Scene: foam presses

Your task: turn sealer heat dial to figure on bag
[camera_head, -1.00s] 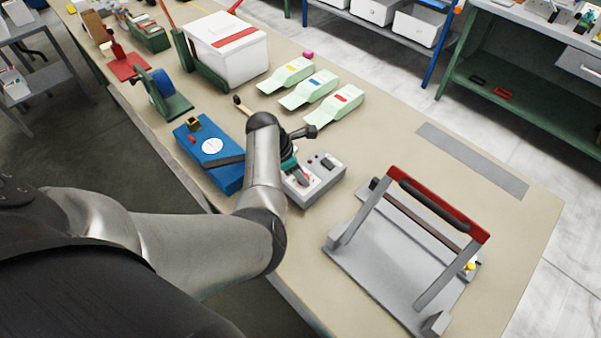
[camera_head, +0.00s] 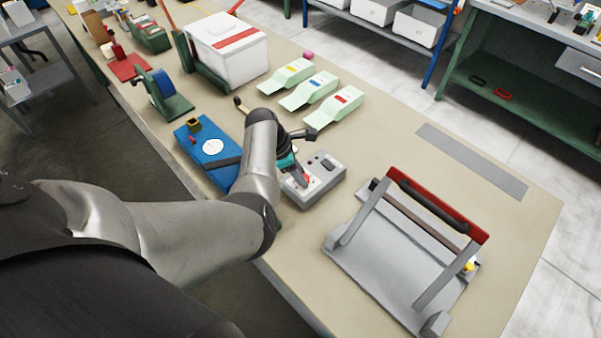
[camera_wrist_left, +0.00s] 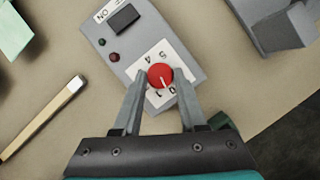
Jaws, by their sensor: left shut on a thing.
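The sealer's grey control box (camera_head: 327,172) sits on the bench, and it also shows in the left wrist view (camera_wrist_left: 181,37). Its red heat dial (camera_wrist_left: 160,75) has a white pointer line and sits on a white plate with figures; 0, 1, 4 and 5 can be made out. The pointer lies toward the lower side, near the 0 and 1. My left gripper (camera_wrist_left: 160,78) is shut on the dial, one finger on each side. In the head view the left gripper (camera_head: 299,178) reaches down onto the box. Three pale green bags (camera_head: 287,75) lie behind, with yellow, blue and red marks; no figure is readable.
The sealer press (camera_head: 390,270) with a red-topped bar stands right of the box. A blue scale-like device (camera_head: 215,165) is close on the left. A wooden-handled tool (camera_wrist_left: 40,118) lies beside the box. Bench space behind the press is clear.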

